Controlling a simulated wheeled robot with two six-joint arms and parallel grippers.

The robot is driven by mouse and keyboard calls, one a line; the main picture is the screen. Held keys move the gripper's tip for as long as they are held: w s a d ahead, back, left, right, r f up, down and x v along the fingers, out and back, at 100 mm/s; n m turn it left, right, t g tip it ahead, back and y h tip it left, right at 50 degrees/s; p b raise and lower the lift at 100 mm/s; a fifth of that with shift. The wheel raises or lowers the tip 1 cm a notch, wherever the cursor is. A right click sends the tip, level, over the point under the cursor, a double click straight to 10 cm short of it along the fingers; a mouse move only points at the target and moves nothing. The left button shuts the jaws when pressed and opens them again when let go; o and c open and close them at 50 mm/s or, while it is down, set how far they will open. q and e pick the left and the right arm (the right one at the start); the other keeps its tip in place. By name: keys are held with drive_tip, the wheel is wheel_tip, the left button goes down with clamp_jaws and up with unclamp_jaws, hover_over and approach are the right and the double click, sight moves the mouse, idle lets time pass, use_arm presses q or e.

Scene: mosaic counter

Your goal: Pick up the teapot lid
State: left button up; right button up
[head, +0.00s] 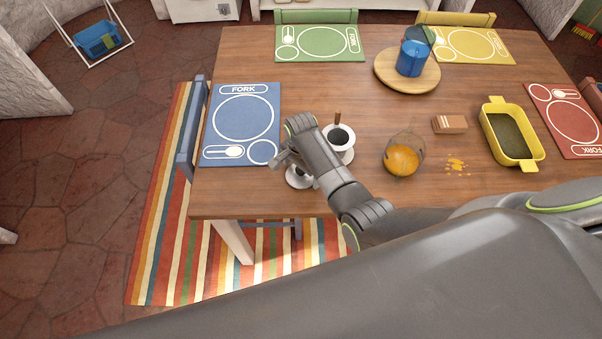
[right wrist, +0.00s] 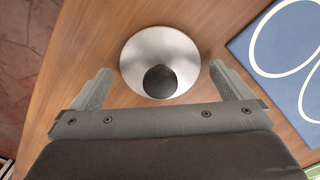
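The teapot lid (right wrist: 160,48) is a round silver disc with a black knob (right wrist: 160,82). In the right wrist view it lies on the wooden table between the fingers of my right gripper (right wrist: 166,88), which are open on either side and appear clear of its rim. In the head view the lid (head: 298,180) is near the table's front edge, partly hidden by my right gripper (head: 285,162). My left gripper is not in view.
A blue placemat (head: 240,125) lies left of my gripper. A light cup (head: 341,137) on a saucer stands close to its right. An orange-filled glass (head: 402,160), a yellow dish (head: 511,134) and a round board (head: 385,80) with a blue jug (head: 410,58) are farther off.

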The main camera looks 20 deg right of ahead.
drive_tip(key=c, duration=0.8)
